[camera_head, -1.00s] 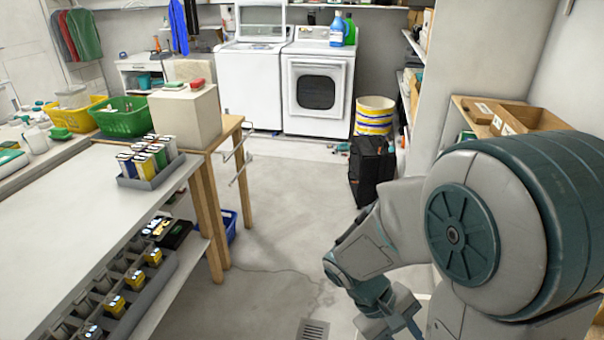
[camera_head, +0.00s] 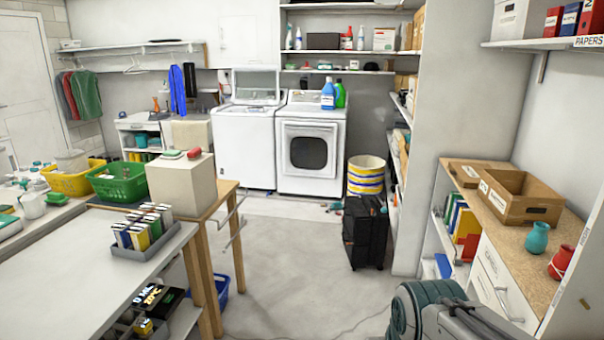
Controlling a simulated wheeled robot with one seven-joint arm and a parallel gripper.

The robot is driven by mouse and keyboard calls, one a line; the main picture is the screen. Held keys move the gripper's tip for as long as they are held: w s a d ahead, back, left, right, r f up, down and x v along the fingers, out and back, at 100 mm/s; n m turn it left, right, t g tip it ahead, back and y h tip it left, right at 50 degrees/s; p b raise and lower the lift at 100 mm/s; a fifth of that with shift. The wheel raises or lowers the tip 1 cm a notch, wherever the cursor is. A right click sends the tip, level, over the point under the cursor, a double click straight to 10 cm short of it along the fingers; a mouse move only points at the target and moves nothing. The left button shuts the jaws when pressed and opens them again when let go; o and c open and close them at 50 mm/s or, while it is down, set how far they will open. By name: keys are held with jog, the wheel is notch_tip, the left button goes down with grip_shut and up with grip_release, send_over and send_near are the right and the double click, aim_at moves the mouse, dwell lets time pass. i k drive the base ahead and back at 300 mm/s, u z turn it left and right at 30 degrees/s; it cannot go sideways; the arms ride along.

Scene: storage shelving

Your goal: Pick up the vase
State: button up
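Two vase-like vessels stand on the wooden top of the low cabinet at the right. The teal vase (camera_head: 537,238) is upright near the cardboard box. The red vase (camera_head: 561,262) is closer to me, near the cabinet's right edge, and looks slightly tilted. Part of my arm shows at the bottom, right of centre, in front of the cabinet. My gripper is out of view, so nothing shows of its fingers. Both vases stand clear of my arm.
An open cardboard box (camera_head: 522,208) sits behind the teal vase on the cabinet top (camera_head: 497,222). A shelf with binders (camera_head: 571,19) overhangs at upper right. A black wheeled case (camera_head: 365,232) stands on the floor. A white table (camera_head: 85,262) is at left; the middle floor is clear.

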aim_at(536, 242)
jog(key=z, duration=1.35)
